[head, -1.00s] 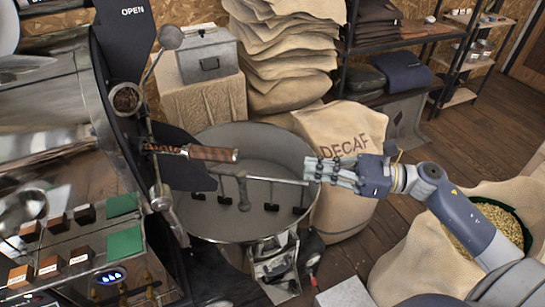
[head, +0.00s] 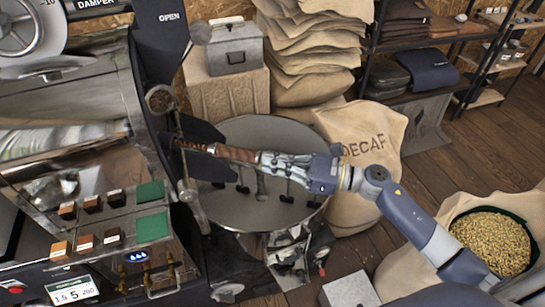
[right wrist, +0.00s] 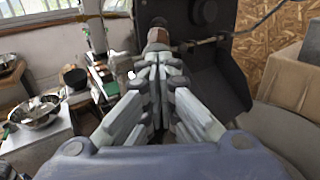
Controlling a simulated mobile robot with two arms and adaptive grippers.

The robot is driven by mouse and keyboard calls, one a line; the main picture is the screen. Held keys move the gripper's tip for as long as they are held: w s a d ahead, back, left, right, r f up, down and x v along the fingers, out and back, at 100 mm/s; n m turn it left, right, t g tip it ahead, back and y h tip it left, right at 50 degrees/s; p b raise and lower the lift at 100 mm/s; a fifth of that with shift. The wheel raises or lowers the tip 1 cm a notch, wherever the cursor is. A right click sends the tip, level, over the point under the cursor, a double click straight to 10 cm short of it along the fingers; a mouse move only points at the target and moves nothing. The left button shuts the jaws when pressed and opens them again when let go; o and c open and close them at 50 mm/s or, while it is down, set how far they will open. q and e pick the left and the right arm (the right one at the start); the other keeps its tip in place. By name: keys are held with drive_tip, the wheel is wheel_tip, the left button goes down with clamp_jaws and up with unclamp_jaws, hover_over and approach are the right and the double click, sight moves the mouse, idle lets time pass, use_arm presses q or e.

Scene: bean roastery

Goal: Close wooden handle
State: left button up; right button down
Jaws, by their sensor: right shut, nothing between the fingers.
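The wooden handle (head: 232,153) is a brown, turned grip. It sticks out to the right from the front of the dark roaster, above the round cooling tray (head: 300,207). My right gripper (head: 264,160) is shut and empty, with its fingertips at the free end of the handle. Whether they touch it I cannot tell. In the right wrist view the closed fingers (right wrist: 158,65) point at the handle's brown end (right wrist: 158,35), just beyond the tips. The fingers hide part of the handle there. My left gripper is not in view.
The roaster's dark front plate (head: 160,45), marked OPEN, stands left of the handle. A DECAF sack (head: 375,155) stands behind my right arm. A sack of beans (head: 425,262) is at the lower right. A grey metal box (head: 232,50) sits at the back.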

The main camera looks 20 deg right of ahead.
sight(228, 155)
drive_tip(key=b+x, duration=0.3)
drive_tip(key=x, duration=0.8)
drive_tip(key=shift+w+a, duration=0.15)
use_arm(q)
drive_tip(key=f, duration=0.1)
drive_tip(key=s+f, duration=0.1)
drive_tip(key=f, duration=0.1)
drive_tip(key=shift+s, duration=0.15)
use_arm(e)
drive_tip(key=shift+r, duration=0.15)
